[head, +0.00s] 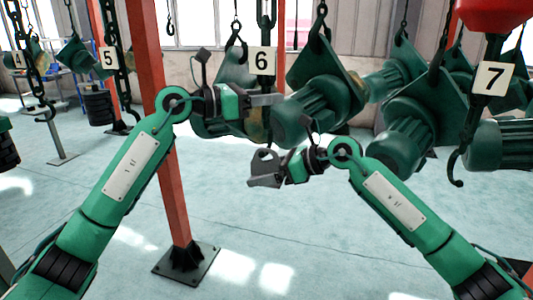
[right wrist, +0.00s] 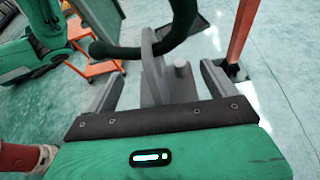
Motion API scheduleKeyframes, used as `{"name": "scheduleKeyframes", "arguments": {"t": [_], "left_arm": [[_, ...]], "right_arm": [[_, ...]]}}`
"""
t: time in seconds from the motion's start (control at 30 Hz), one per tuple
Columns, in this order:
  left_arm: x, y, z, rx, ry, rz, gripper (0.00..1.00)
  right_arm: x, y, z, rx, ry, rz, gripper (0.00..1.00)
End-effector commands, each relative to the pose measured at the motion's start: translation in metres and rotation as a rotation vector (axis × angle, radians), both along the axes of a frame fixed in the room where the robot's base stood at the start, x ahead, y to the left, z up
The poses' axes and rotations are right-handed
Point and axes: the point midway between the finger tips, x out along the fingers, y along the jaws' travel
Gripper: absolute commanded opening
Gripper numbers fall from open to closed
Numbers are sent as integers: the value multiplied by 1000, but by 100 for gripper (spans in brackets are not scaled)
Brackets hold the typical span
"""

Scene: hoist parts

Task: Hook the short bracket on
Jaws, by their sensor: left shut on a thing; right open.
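A grey piece with an upright plate and a round peg shows in the right wrist view (right wrist: 181,76); it may be the short bracket. It stands between the parted fingers of my right gripper (right wrist: 162,68). In the head view my right gripper (head: 265,170) is low in the middle, with a grey shape at its tip. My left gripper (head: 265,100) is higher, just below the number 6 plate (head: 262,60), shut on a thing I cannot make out. It is in front of a green hanging hoist part (head: 215,126). A dark curved tube or hook partly covers the grey piece.
Several green hoist parts (head: 318,95) hang close behind and right of my grippers. A red post (head: 170,190) stands left of centre behind my left arm. A dark hook (head: 455,170) hangs at the right near the number 7 plate (head: 493,78). The floor below is open.

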Motion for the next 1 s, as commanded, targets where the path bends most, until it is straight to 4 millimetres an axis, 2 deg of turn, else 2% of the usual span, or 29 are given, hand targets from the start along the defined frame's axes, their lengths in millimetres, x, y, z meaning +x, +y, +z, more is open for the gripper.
{"name": "scheduleKeyframes", "arguments": {"t": [0.3, 0.5, 1.0], "left_arm": [[0, 0, 0, -1, 0, 0, 22], [0, 0, 1, -1, -1, 0, 22], [0, 0, 1, -1, -1, 0, 22]], "right_arm": [[-11, -42, 19, 0, -3, -3, 89], [-17, -61, 28, 0, -2, -2, 89], [-19, -67, 31, 1, -2, -1, 89]]}}
